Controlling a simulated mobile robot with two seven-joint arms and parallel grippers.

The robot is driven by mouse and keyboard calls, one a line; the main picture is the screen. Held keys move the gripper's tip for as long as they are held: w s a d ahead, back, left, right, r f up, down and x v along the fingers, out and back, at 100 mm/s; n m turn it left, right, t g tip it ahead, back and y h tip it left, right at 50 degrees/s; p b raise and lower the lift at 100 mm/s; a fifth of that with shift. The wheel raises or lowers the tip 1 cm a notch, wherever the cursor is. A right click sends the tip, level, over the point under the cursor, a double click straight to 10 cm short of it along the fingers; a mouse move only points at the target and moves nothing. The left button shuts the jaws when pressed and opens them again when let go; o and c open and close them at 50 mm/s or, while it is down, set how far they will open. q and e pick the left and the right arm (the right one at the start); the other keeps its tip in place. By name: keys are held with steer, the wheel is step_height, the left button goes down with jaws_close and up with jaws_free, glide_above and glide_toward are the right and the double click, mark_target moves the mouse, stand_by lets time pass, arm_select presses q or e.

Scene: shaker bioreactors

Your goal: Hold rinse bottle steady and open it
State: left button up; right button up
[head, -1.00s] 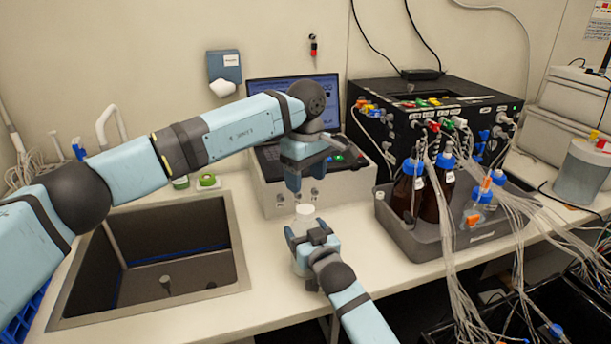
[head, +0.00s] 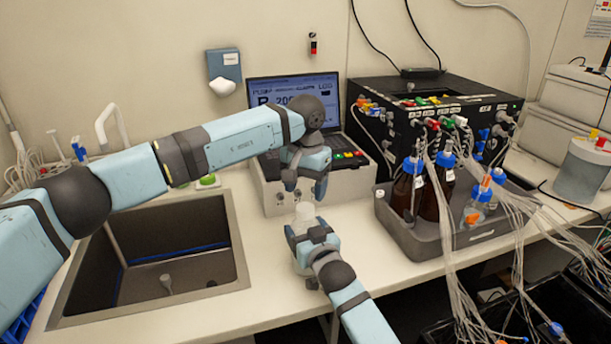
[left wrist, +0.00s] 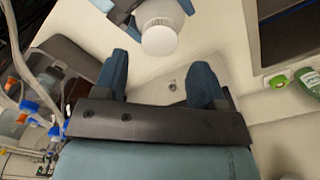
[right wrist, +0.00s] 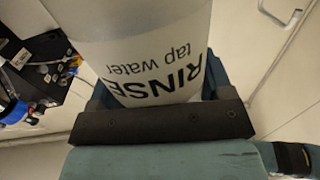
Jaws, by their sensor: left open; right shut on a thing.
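The rinse bottle is a pale, translucent bottle with a white ribbed cap (left wrist: 160,40). In the head view its white top (head: 304,210) stands upright at the counter's front, below my left gripper. My right gripper (head: 307,236) is shut around the bottle's body. In the right wrist view the bottle (right wrist: 140,45) fills the space between the fingers, with "RINSE tap water" lettering. My left gripper (head: 306,188) is open and empty just above the cap. In the left wrist view the cap lies just beyond the open fingertips (left wrist: 159,68), apart from them.
A sink (head: 165,300) lies left of the bottle. A grey tray (head: 455,240) with brown bottles and tubing stands to the right. Behind are a laptop (head: 270,90) on a pale instrument and a black box (head: 470,100) with coloured connectors.

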mark_target(305, 207)
arm_select(q)
steer(key=shift+f, duration=2.55)
